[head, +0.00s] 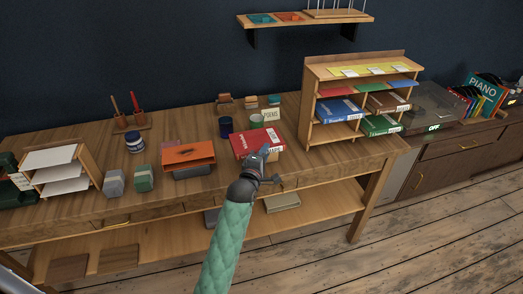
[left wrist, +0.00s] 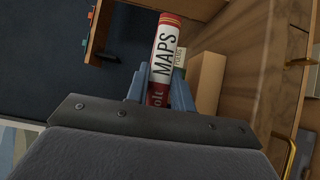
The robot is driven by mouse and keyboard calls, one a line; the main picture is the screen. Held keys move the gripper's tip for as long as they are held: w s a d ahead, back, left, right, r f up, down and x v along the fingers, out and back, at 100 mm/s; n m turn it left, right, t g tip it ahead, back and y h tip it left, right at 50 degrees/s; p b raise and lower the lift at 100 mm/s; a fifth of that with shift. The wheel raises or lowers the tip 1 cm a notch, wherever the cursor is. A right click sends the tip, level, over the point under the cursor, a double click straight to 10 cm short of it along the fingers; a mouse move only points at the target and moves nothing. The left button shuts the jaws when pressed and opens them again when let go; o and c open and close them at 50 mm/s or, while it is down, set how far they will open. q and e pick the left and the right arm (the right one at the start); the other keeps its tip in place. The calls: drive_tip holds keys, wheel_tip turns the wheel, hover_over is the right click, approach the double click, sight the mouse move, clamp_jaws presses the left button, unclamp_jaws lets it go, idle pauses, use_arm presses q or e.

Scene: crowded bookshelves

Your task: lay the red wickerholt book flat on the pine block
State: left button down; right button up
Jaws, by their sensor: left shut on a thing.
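The red book (head: 257,141) is at the front middle of the long wooden table in the head view, its red cover turned up toward the camera. My left gripper (head: 262,156) is shut on its near edge. In the left wrist view the book's red and white spine (left wrist: 164,52), lettered MAPS, stands between the two blue-grey fingers (left wrist: 160,92). A plain tan block (left wrist: 207,80), which looks like the pine block, is just right of the fingers there. In the head view I cannot make the block out; the book and gripper may hide it. My right gripper is not in view.
A POEMS card (head: 271,115) stands behind the book, with a dark cup (head: 226,126) to its left. An orange-topped holder (head: 188,156) is further left. A wooden cubby shelf (head: 312,100) with several books stands close on the right. Bare tabletop lies between these things.

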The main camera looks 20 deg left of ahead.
sight(267, 141)
use_arm(q)
drive_tip(key=w+r, duration=0.2)
drive_tip(key=w, duration=0.1)
drive_tip(key=w+r, duration=0.1)
drive_tip(key=shift+w+a, duration=0.45)
drive_tip(key=shift+w, duration=0.15)
drive_tip(key=shift+f, duration=0.1)
drive_tip(key=shift+f+p, duration=0.55)
drive_tip(key=shift+f, duration=0.1)
wheel_tip(267, 141, down, 4)
drive_tip(key=shift+r+p, duration=0.2)
drive_tip(key=shift+p, duration=0.4)
drive_tip(key=shift+f+p, duration=0.75)
drive_tip(key=shift+f, duration=1.55)
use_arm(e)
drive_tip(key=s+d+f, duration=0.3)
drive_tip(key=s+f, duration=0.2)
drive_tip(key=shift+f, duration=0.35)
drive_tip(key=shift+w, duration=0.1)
